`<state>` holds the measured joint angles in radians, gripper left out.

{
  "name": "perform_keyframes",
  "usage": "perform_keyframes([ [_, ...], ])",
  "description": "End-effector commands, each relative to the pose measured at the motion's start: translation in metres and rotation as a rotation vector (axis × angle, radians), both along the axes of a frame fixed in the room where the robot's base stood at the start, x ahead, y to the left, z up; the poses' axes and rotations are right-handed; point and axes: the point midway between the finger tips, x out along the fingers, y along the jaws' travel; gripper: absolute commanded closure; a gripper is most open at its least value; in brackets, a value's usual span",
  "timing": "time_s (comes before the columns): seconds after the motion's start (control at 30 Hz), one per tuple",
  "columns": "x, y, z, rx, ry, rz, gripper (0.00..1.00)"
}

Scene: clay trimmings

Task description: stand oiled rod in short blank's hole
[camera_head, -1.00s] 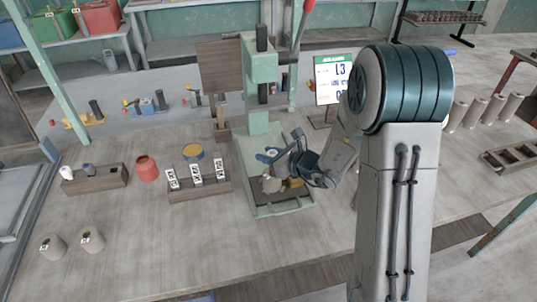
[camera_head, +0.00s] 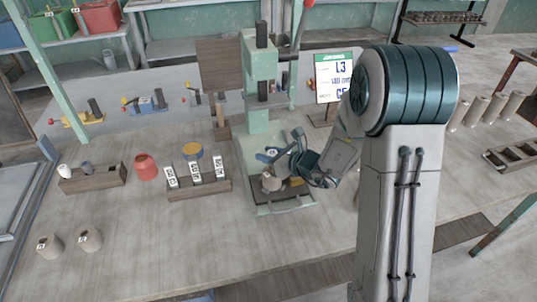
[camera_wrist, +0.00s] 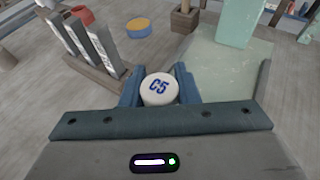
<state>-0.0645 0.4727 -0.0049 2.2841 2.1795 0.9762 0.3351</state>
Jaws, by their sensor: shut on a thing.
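My gripper (camera_wrist: 160,88) is shut on a pale round piece marked C5 (camera_wrist: 159,90), its labelled end facing the wrist camera. In the head view my gripper (camera_head: 279,168) is over the green press's base, with a pale piece (camera_head: 271,184) at its fingers. I cannot tell whether this piece touches the base. Two tan cylindrical blanks (camera_head: 50,246) (camera_head: 90,239) with small labels stand at the front left. I cannot tell which is shorter, and I cannot pick out the oiled rod for sure.
The green press (camera_head: 262,75) stands behind my gripper. Left of it are a wooden rack with white labelled plates (camera_head: 198,192), a yellow-and-blue tin (camera_head: 193,152), a red jar (camera_head: 145,168) and a wooden box (camera_head: 93,181). A sign (camera_head: 333,75) shows L3. The front middle table is clear.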

Motion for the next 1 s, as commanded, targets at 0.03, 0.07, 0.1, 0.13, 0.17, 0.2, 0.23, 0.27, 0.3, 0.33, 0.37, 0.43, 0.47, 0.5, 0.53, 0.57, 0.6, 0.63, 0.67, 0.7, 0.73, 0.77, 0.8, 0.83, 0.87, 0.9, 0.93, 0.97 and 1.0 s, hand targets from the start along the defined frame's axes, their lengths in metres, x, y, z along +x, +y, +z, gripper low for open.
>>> perform_keyframes([
  [0.03, 0.000, 0.000, 0.000, 0.001, -0.001, 0.000, 0.95],
  [0.07, 0.000, 0.000, 0.000, 0.001, -0.001, 0.000, 0.95],
  [0.1, 0.000, 0.000, 0.000, 0.001, -0.001, 0.000, 0.69],
  [0.13, 0.000, 0.000, 0.000, 0.001, -0.001, 0.000, 0.61],
  [0.17, 0.000, 0.000, 0.000, 0.001, -0.001, 0.000, 0.53],
  [0.2, 0.000, 0.000, 0.000, 0.001, -0.001, 0.000, 0.47],
  [0.23, 0.000, 0.000, 0.000, 0.001, -0.001, 0.000, 0.47],
  [0.27, 0.000, 0.000, 0.000, 0.001, -0.001, 0.000, 0.47],
  [0.3, 0.000, 0.000, 0.000, 0.001, -0.001, 0.000, 0.47],
  [0.33, 0.000, 0.000, 0.000, 0.001, -0.001, 0.000, 0.47],
  [0.37, 0.000, 0.000, 0.000, 0.001, -0.001, 0.000, 0.47],
  [0.43, 0.000, 0.000, 0.000, 0.000, 0.000, 0.000, 0.47],
  [0.47, 0.000, 0.000, 0.000, 0.000, 0.000, 0.000, 0.47],
  [0.5, -0.001, -0.001, 0.000, 0.000, 0.000, 0.000, 0.47],
  [0.53, -0.001, -0.002, 0.001, 0.000, 0.000, -0.001, 0.47],
  [0.57, -0.002, -0.004, 0.002, 0.000, -0.002, -0.001, 0.47],
  [0.6, -0.004, -0.006, 0.003, 0.000, -0.003, -0.002, 0.47],
  [0.63, -0.006, -0.009, 0.004, 0.000, -0.003, -0.002, 0.47],
  [0.67, -0.008, -0.012, 0.005, 0.001, -0.002, -0.003, 0.47],
  [0.7, -0.012, -0.016, 0.007, 0.001, -0.002, -0.003, 0.47],
  [0.73, -0.015, -0.020, 0.009, 0.000, -0.003, -0.003, 0.47],
  [0.77, -0.019, -0.024, 0.010, 0.000, -0.003, -0.004, 0.47],
  [0.8, -0.024, -0.030, 0.014, -0.001, -0.004, -0.004, 0.47],
  [0.83, -0.027, -0.035, 0.016, 0.000, -0.004, -0.005, 0.47],
  [0.87, -0.032, -0.040, 0.018, 0.000, -0.004, -0.005, 0.47],
  [0.9, -0.037, -0.045, 0.021, -0.001, -0.004, -0.004, 0.47],
  [0.93, -0.041, -0.050, 0.024, 0.000, -0.005, -0.005, 0.47],
  [0.97, -0.045, -0.055, 0.025, 0.000, -0.003, -0.004, 0.47],
  [1.0, -0.050, -0.061, 0.029, 0.000, -0.004, -0.005, 0.47],
])
